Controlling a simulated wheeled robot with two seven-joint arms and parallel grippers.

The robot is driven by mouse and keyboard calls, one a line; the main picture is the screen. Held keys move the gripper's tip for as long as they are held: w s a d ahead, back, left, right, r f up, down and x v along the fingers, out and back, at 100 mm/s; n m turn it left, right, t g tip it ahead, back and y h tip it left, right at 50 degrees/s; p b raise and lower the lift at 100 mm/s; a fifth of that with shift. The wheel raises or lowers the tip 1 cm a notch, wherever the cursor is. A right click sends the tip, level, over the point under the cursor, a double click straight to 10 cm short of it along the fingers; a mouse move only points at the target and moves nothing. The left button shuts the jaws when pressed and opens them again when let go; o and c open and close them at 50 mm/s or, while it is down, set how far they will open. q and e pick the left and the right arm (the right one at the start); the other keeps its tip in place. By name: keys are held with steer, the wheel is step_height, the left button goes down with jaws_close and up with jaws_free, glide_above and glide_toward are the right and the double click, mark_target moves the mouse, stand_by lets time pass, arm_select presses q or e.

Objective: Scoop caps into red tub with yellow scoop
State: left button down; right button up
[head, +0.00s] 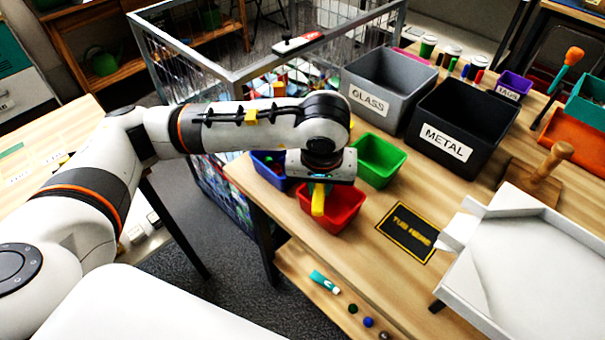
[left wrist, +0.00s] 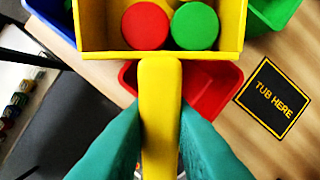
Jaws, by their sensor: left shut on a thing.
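The yellow scoop (left wrist: 161,100) is in my left gripper (left wrist: 155,140), whose teal fingers are shut on its handle. Its box-shaped bowl holds a red cap (left wrist: 145,26) and a green cap (left wrist: 195,26). In the head view my left gripper (head: 320,187) is above the red tub (head: 345,217), with part of the yellow scoop (head: 318,200) showing; the bowl is hidden by the arm. The red tub also shows beneath the scoop in the left wrist view (left wrist: 212,88). The part of its inside that shows looks empty. My right gripper is out of view.
A green tub (head: 381,160) and a blue tub (head: 270,172) stand behind the red tub. The black "TUB HERE" mat (head: 407,232) lies bare to the right. Grey GLASS (head: 385,85) and black METAL (head: 462,125) bins stand behind. A white tray (head: 540,250) is at the right.

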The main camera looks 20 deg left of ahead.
arm_select(q)
steer(key=d+n+g+p, duration=0.2)
steer(key=d+n+p, duration=0.9)
steer(key=d, duration=0.6)
steer(key=a+r+h+p, duration=0.1)
steer(key=h, duration=0.1)
steer(key=a+r+g+h+p, duration=0.1)
steer(key=r+h, duration=0.1)
steer(key=a+r+h+p, duration=0.1)
steer(key=h, duration=0.1)
steer(key=shift+w+a+r+g, duration=0.2)
steer(key=shift+a+r+g, duration=0.05)
steer(key=shift+a+g, duration=0.05)
step_height(320, 180, up, 9)
steer(key=p, duration=0.2)
steer(key=shift+p, duration=0.35)
